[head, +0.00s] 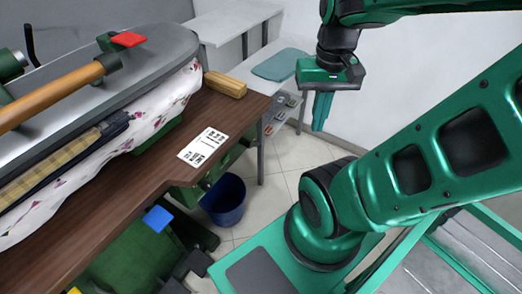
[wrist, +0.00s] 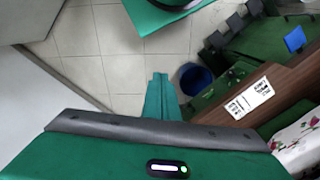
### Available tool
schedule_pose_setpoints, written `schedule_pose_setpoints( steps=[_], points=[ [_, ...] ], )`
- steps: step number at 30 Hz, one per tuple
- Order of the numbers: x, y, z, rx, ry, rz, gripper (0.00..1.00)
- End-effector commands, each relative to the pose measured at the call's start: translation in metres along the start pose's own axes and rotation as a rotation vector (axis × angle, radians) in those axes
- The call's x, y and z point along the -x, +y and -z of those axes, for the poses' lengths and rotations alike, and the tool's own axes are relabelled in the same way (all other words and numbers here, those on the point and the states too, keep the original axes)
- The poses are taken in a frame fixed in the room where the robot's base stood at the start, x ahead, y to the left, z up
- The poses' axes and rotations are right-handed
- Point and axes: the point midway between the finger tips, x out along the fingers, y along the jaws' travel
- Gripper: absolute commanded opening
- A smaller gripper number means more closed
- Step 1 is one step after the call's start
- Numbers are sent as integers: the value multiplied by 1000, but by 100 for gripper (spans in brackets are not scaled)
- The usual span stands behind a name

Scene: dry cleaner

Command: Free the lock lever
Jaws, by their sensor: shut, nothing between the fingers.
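A pressing machine with a grey upper head (head: 150,62) stands at the left in the head view. A flat red lever tip (head: 128,39) sits on top of the head; I cannot tell for certain that this is the lock lever. A wooden bar handle (head: 50,96) runs along the head's near side. My gripper (head: 321,118) hangs pointing down at the upper right, over the floor and well apart from the machine. Its green fingers are closed together and empty; they also show in the wrist view (wrist: 160,90). The red lever tip is not in the wrist view.
A brown worktop (head: 145,165) carries a white label card (head: 203,147) and a wooden block (head: 225,84). Below are a blue pedal (head: 158,219) and a dark blue bucket (head: 224,201). A white table (head: 235,22) stands behind. Tiled floor lies open under my gripper.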

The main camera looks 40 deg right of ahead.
Motion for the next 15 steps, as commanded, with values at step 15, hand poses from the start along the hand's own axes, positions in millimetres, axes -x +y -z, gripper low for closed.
schedule_pose_setpoints(
  steps=[15],
  points=[
    [-76, -3, 84, -449, -146, 19, 0]
  ],
)
